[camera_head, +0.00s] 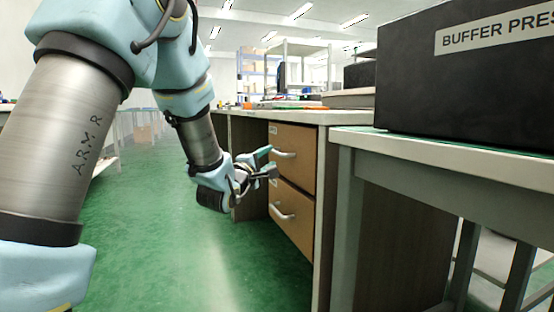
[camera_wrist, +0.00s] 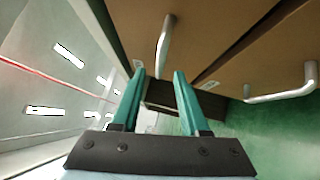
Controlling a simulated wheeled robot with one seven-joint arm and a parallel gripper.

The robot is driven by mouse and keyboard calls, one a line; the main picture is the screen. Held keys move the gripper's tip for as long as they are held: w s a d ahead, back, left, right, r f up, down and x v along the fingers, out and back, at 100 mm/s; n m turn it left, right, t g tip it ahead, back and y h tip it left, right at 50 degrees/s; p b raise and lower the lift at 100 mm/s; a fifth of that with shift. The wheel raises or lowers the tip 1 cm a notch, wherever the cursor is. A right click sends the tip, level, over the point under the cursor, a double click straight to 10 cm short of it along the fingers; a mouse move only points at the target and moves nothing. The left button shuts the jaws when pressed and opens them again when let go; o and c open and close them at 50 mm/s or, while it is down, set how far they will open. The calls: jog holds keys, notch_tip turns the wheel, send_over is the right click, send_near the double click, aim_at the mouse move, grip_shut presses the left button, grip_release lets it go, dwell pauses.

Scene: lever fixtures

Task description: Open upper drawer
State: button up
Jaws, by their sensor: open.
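The upper drawer (camera_head: 298,143) is a brown front in the desk and looks shut. Its pale bar handle (camera_head: 284,154) sits just beyond my gripper (camera_head: 268,163) in the head view. In the wrist view my gripper (camera_wrist: 159,76) has its two teal fingers apart with nothing between them. The upper handle (camera_wrist: 165,42) shows in that view ahead of the fingertips, roughly in line with the gap. I cannot tell whether the fingers touch it.
The lower drawer (camera_head: 298,224) looks shut, and its handle (camera_head: 281,213) also shows in the wrist view (camera_wrist: 282,92). A grey table (camera_head: 450,164) with a black box (camera_head: 460,95) stands at the right. The green floor (camera_head: 170,240) left of the drawers is clear.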

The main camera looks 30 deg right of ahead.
aim_at(276, 152)
jog(key=b+x, duration=0.1)
jog(key=x, duration=0.4)
jog(key=shift+w+d, duration=0.25)
jog(key=shift+w, duration=0.1)
jog(key=shift+c, duration=0.2)
grip_shut()
dwell(1.0)
